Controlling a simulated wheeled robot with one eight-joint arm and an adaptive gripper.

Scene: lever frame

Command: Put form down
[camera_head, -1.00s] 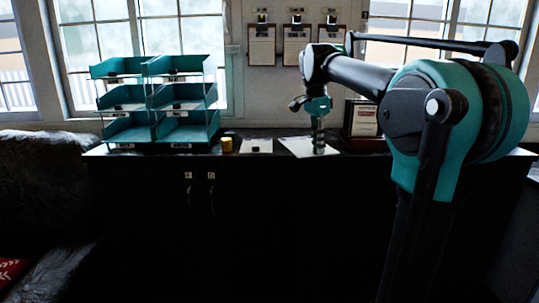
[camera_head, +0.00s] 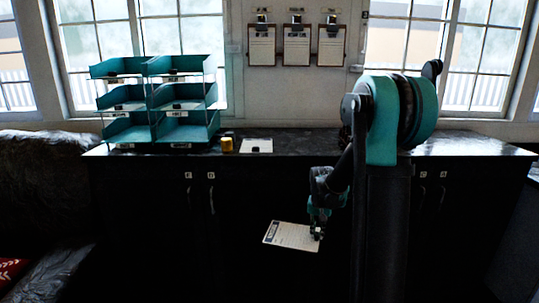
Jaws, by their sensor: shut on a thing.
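The form (camera_head: 291,236) is a white printed sheet with a dark heading at its left end. My gripper (camera_head: 317,232) is shut on the form's right edge. It holds the form in front of the dark cabinet, lower in the picture than the counter top, tilted slightly down to the right. My arm hides part of the cabinet and counter behind it.
A teal tray rack (camera_head: 158,98) stands on the counter (camera_head: 300,142) at the left. Several clipboards (camera_head: 297,45) hang on the wall. The counter's middle looks clear.

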